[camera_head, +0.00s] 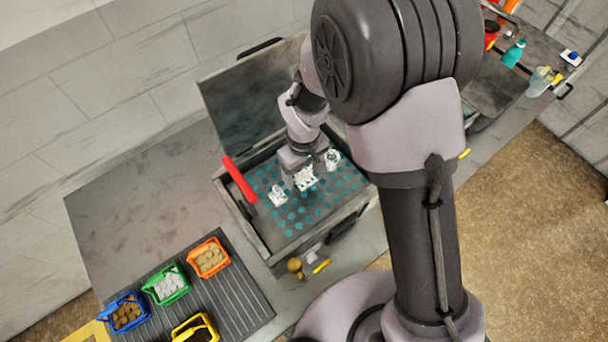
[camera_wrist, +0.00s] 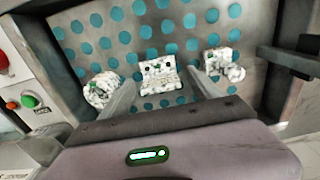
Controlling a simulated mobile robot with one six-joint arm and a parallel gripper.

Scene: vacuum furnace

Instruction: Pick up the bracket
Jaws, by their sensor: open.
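My gripper (camera_wrist: 163,92) is open and points down at the middle bracket, one finger to each side. I cannot tell how far above the plate the fingertips are.
The furnace box has raised walls (camera_head: 250,232), an open lid (camera_head: 255,90) behind and a red handle (camera_head: 239,181) at left. Small colored bins, including a green bin (camera_head: 167,285), stand on a ribbed mat (camera_head: 248,305). Bottles (camera_head: 514,54) stand far right.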

